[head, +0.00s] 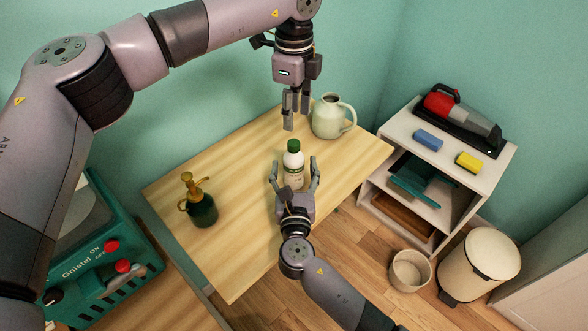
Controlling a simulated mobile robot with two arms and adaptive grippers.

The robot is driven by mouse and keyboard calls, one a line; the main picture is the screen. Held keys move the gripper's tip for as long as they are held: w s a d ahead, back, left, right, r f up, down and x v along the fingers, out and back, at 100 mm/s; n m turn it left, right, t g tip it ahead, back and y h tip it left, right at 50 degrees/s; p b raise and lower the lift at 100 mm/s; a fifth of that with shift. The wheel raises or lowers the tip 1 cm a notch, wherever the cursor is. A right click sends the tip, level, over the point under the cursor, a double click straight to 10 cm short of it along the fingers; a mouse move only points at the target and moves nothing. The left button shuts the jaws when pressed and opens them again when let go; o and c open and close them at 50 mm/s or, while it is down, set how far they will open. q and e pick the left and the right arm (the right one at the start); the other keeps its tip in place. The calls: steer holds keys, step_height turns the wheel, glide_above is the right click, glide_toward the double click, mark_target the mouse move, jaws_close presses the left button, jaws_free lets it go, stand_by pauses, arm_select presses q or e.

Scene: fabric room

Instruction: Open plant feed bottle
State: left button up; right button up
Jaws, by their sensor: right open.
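The plant feed bottle (292,171), white with a green cap (293,145), stands upright on the wooden table (250,250). The cap is on the bottle. My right gripper (295,167) comes from the front, open, with one finger on each side of the bottle. I cannot tell whether the fingers touch it. My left gripper (295,118) hangs pointing down behind and above the bottle, apart from the cap. Nothing shows in it, and its fingers are seen too edge-on to tell their opening.
A pale green pitcher (329,119) stands close to my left gripper. A dark green spray bottle (202,208) is at the table's left. A white shelf (400,130) holds a handheld vacuum (463,120) and sponges. A bin (480,262) and basket (409,272) stand on the floor.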

steer(key=shift+w+a, duration=0.1)
steer(key=shift+w, duration=1)
steer(key=shift+c, duration=0.5)
jaws_close()
